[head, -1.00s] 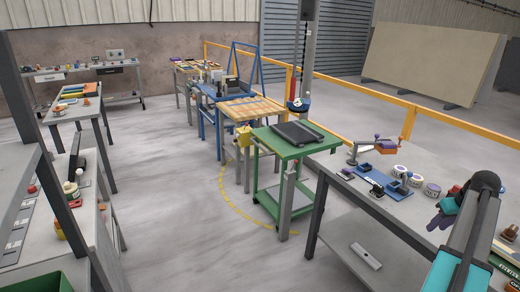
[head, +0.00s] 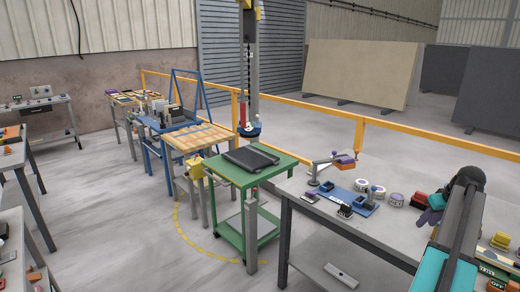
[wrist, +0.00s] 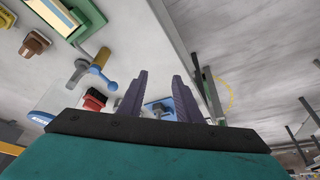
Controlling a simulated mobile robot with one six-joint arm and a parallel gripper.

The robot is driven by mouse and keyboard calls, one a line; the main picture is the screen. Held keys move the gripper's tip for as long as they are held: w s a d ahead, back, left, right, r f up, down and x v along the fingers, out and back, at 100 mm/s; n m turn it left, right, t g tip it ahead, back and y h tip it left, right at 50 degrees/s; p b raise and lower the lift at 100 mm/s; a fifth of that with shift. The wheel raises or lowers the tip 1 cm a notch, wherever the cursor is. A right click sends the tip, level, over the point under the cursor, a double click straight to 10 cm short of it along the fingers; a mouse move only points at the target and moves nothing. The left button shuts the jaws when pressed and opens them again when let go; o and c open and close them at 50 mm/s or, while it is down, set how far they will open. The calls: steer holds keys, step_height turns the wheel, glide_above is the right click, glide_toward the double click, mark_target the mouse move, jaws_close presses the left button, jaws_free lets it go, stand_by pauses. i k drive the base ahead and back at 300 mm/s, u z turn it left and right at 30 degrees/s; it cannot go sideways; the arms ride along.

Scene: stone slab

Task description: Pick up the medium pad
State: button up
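My gripper (head: 430,216) hangs over the grey workbench (head: 345,231) at the right of the head view, at the end of my teal and dark arm. In the wrist view its two purple fingers (wrist: 158,76) stand apart with nothing between them. I cannot tell which item, if any, is the medium pad; labels are too small to read.
A blue plate with black-topped parts (head: 345,200) and a small jointed stand (head: 330,168) occupy the bench. A green cart (head: 250,170) stands left of it. A yellow rail (head: 390,138) runs behind. Grey floor is open at left. The wrist view shows a blue-handled tool (wrist: 98,68).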

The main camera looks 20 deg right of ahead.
mark_target(502, 242)
steer(key=z, duration=0.35)
steer(key=i, duration=0.8)
steer(key=z, duration=0.8)
steer(key=i, duration=1.25)
steer(key=z, duration=0.55)
